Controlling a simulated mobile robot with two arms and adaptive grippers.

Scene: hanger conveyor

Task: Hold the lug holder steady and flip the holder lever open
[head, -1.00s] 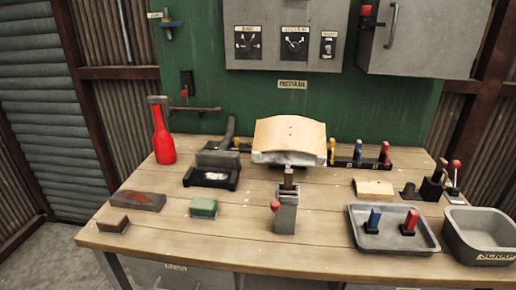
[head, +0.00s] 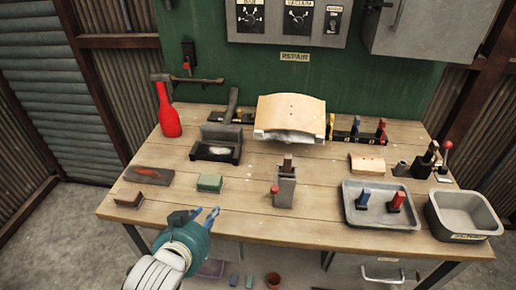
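The lug holder, which I take to be the grey upright block (head: 286,192), stands at the middle front of the wooden bench. A dark brown piece (head: 288,164) stands up out of its top. Its lever has a red knob (head: 275,189), low on the holder's left side. My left gripper (head: 206,211) is at the bench's front edge, left of the holder and apart from it. Its fingers look spread, with nothing between them. My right gripper is not in view.
A grey tray (head: 352,217) with a blue and a red piece lies right of the holder. A scrap bin (head: 467,231) stands at the right corner. A green block (head: 210,183) lies left of the holder. Bare bench top separates the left gripper from the holder.

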